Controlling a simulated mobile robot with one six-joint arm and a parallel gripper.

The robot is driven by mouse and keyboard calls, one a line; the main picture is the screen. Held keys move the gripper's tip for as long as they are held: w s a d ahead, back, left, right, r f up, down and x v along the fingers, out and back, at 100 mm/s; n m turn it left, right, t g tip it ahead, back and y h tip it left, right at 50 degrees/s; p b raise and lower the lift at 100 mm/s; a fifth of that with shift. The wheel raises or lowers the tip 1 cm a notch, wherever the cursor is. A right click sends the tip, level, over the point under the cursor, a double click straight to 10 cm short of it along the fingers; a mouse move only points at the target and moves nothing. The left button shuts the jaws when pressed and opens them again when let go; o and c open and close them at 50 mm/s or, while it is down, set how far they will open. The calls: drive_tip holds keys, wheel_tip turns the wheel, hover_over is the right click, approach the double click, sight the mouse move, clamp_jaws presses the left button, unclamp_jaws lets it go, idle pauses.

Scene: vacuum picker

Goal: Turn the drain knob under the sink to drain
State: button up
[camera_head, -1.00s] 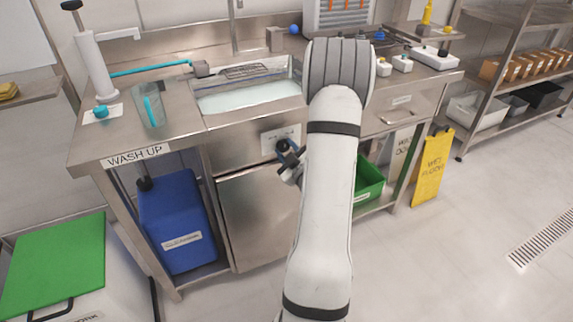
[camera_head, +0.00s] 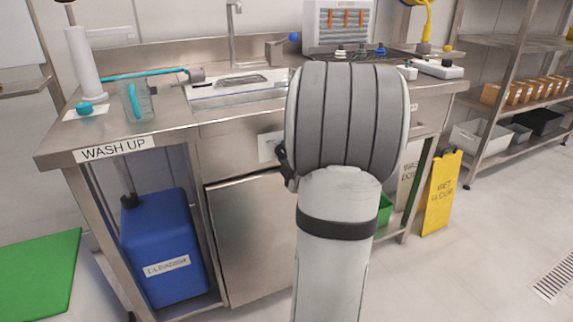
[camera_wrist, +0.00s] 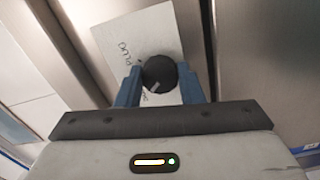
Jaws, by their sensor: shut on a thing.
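The drain knob (camera_wrist: 159,74) is round and black with a pale mark pointing to the lower left of the wrist view. It sits on a white label plate (camera_wrist: 140,35) reading "PLUG"; another word is mostly hidden. My gripper (camera_wrist: 160,80) has its blue fingers shut on the knob, one on each side. In the head view, my arm hides the knob and most of my gripper; a dark part of it (camera_head: 284,165) shows by the plate (camera_head: 268,147). The sink (camera_head: 225,90) is above in the steel counter.
A cabinet door (camera_head: 250,235) is below the plate. A blue jug (camera_head: 165,250) stands under the counter's left side. A clear pitcher (camera_head: 135,100) is on top. A yellow wet-floor sign (camera_head: 441,190) stands to the right, with free floor beyond.

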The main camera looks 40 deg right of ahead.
idle(0.4)
drive_tip(key=o, duration=1)
drive_tip(key=shift+c, duration=0.2)
drive_tip(key=p+v, duration=0.1)
drive_tip(key=v, duration=0.6)
drive_tip(key=shift+s, duration=0.4)
drive_tip(key=shift+a, duration=0.1)
